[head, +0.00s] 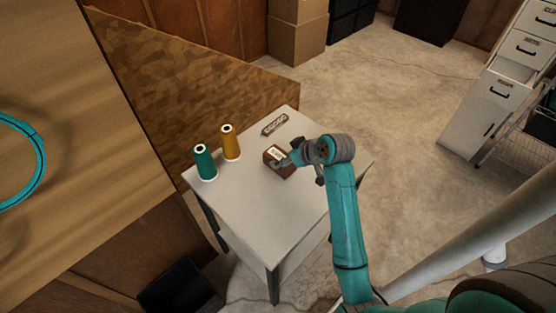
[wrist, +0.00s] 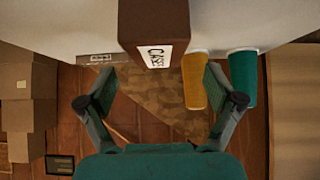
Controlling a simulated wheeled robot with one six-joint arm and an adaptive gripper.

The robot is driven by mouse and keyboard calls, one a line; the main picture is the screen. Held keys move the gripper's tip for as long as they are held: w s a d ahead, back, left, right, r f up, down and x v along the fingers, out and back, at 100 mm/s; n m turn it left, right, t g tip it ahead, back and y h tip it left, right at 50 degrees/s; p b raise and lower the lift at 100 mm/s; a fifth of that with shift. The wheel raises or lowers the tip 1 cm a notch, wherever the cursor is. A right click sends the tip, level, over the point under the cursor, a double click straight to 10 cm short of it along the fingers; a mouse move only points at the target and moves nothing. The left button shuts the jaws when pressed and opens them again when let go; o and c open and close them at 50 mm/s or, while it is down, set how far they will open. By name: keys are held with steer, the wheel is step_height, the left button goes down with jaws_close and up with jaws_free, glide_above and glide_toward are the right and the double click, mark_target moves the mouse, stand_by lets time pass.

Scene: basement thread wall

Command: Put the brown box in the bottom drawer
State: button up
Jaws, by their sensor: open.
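The brown box (head: 276,156) with a white label stands on a small grey-white table (head: 245,215). It shows at the top of the wrist view (wrist: 152,25), its label reading "CASES". My gripper (head: 289,161) is at the box's right side in the head view. In the wrist view my gripper (wrist: 160,78) has its fingers spread wide, with the box ahead between them; I cannot tell whether they touch it. A pale drawer cabinet (head: 500,85) stands at the upper right of the head view. One lower drawer (head: 499,92) looks pulled out.
A teal spool (head: 205,165) and a yellow spool (head: 231,145) stand left of the box. A small labelled item (head: 275,124) lies behind it. Cardboard boxes (head: 297,35) stand at the back. Open floor (head: 400,110) lies between table and cabinet.

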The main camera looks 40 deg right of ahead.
mark_target(280, 156)
steer(key=shift+x, duration=3.5)
steer(key=shift+s+d+f, duration=0.1)
steer(key=shift+d, duration=0.05)
steer(key=c, duration=1.4)
